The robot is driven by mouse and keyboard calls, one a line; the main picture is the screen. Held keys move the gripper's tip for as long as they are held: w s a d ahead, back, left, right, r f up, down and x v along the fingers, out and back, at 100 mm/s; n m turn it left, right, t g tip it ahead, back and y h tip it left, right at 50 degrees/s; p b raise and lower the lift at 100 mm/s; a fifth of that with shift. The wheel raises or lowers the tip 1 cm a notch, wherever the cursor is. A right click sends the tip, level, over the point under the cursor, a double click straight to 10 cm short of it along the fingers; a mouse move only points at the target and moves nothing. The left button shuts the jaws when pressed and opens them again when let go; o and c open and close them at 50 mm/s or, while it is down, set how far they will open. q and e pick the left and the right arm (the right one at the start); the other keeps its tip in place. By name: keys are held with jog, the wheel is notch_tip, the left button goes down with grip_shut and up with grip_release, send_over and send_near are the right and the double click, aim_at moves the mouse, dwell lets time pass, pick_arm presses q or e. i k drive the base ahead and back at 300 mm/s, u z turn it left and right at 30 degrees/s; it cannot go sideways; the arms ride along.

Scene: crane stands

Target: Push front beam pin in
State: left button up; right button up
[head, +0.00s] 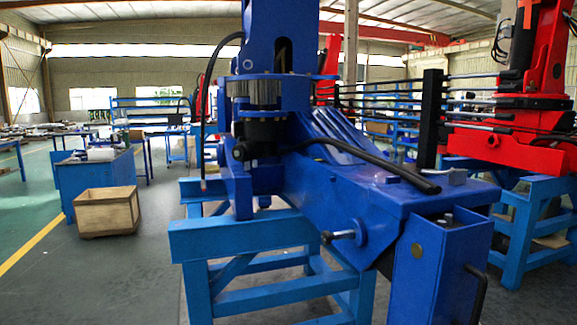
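A blue crane (270,150) rests on a light blue stand (240,235). Its blue beam (375,200) reaches toward the front right and ends in an upright box-shaped leg (435,270). A metal pin (341,236) sticks out sideways from a rounded plate on the beam's near side, with a dark knob-like outer end. How deep it sits inside the beam is hidden. A second grey metal piece (452,177) lies on top of the beam near its far end. I cannot tell whether it is also a pin. Neither of my grippers is in view.
A black hose (385,168) lies across the beam's top. A black handle (477,292) juts from the leg's right side. A wooden crate (107,211) and a blue cabinet (95,172) stand at left. A red crane stands at right. The floor at left front is clear.

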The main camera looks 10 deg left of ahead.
aim_at(326, 237)
jog(key=z, duration=0.4)
jog(key=i, duration=0.95)
jog(key=u, duration=0.2)
